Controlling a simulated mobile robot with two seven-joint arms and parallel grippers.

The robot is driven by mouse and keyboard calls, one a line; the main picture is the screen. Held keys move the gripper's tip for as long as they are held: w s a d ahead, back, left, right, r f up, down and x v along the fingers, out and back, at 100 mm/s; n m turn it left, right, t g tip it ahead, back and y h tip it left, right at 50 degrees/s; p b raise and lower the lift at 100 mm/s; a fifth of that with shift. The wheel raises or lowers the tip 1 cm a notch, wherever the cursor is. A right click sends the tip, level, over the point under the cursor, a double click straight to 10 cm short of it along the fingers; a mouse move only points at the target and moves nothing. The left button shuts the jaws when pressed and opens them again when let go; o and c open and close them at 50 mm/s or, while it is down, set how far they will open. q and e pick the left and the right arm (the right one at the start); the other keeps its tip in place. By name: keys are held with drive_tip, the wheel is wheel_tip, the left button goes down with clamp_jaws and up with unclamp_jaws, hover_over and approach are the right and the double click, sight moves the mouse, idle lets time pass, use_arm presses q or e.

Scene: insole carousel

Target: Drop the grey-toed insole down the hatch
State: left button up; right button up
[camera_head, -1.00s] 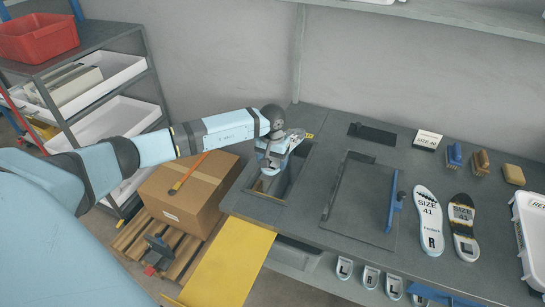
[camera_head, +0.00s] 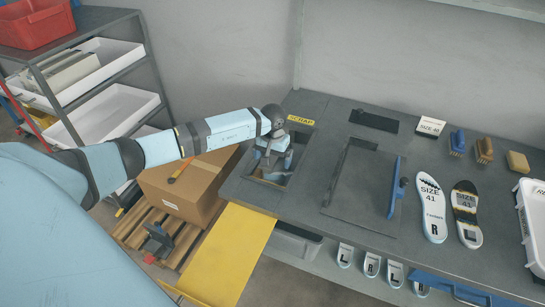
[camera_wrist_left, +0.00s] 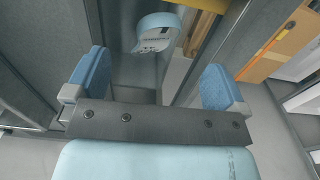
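The hatch (camera_head: 300,146) is a rectangular opening in the grey bench, beside a yellow SCRAP label (camera_head: 301,120). My left gripper (camera_head: 272,172) points down into it. In the left wrist view its two blue finger pads (camera_wrist_left: 155,88) stand wide apart with nothing between them. An insole end with a pale blue rim and a grey-white face with print (camera_wrist_left: 158,32) shows beyond the fingers, apart from them; the rest of it is hidden. In the head view I cannot make out this insole. My right gripper is not in view.
A closed panel with a blue handle (camera_head: 394,188) lies right of the hatch. A cardboard box (camera_head: 187,188) and yellow chute (camera_head: 230,256) are at left.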

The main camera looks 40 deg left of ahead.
use_arm(q)
wheel_tip(320, 180, up, 14)
drive_tip(key=shift+b, duration=0.4)
drive_tip(key=shift+d+f, duration=0.15)
idle(1.0)
